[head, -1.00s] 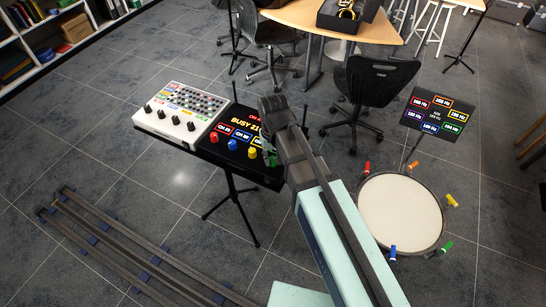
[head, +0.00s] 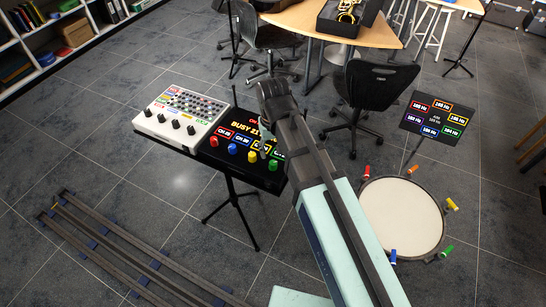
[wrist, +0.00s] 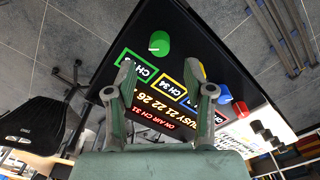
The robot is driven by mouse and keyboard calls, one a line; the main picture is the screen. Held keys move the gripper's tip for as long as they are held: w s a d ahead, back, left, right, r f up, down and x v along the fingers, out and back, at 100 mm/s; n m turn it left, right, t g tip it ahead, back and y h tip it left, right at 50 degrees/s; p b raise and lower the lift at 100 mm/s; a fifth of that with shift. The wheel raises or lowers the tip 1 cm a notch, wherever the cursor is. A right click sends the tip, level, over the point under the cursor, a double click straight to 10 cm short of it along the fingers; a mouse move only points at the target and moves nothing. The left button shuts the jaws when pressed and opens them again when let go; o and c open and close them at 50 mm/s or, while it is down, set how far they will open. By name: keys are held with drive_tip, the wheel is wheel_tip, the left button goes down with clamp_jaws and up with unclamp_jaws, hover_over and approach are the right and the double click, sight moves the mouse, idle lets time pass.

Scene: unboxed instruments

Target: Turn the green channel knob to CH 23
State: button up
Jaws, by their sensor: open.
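The green channel knob (wrist: 159,43) stands on the black radio panel (wrist: 184,22), with a pale pointer mark on its top. It also shows at the right end of the knob row in the head view (head: 273,165). The green-framed label (wrist: 138,68) beside it reads CH, but its number is too unclear to read. My gripper (wrist: 161,72) is open and empty over the panel, its fingers apart across the label area. The knob lies beyond the fingertips, not between them. In the head view, my arm hides part of the panel's right side.
Yellow (head: 252,156), blue (head: 233,149) and red (head: 214,142) knobs stand in a row left of the green one. A white mixer (head: 180,115) adjoins the panel. A chair (head: 375,85) and a drum (head: 400,215) stand to the right.

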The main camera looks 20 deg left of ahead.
sight(273, 163)
drive_tip(key=shift+r, duration=2.7)
drive_tip(key=s+d+f+g+h+p, duration=0.2)
drive_tip(key=s+d+f, duration=0.1)
drive_tip(key=d+f, duration=0.75)
drive_tip(key=s+d+f+g+h+p, duration=0.1)
drive_tip(key=s+d+f+p, duration=0.15)
drive_tip(key=d+f, duration=0.85)
drive_tip(key=s+d+f+m+g, duration=0.1)
drive_tip(key=s+d+f, duration=0.3)
drive_tip(key=s+f, duration=0.25)
drive_tip(key=s+d+f+m+g+y, duration=0.1)
drive_tip(key=s+d+f, duration=0.2)
drive_tip(key=s+f, duration=0.35)
drive_tip(key=s+d+f+m+g, duration=0.15)
drive_tip(key=s+d+f, duration=0.3)
drive_tip(key=s, duration=0.45)
drive_tip(key=s+f+m+y+b, duration=0.2)
drive_tip(key=s+f+b, duration=0.1)
drive_tip(key=f+b, duration=0.2)
wheel_tip(273, 163, down, 2)
drive_tip(key=shift+s+a+f, duration=0.25)
drive_tip(key=shift+a, duration=0.15)
drive_tip(key=shift+m, duration=0.25)
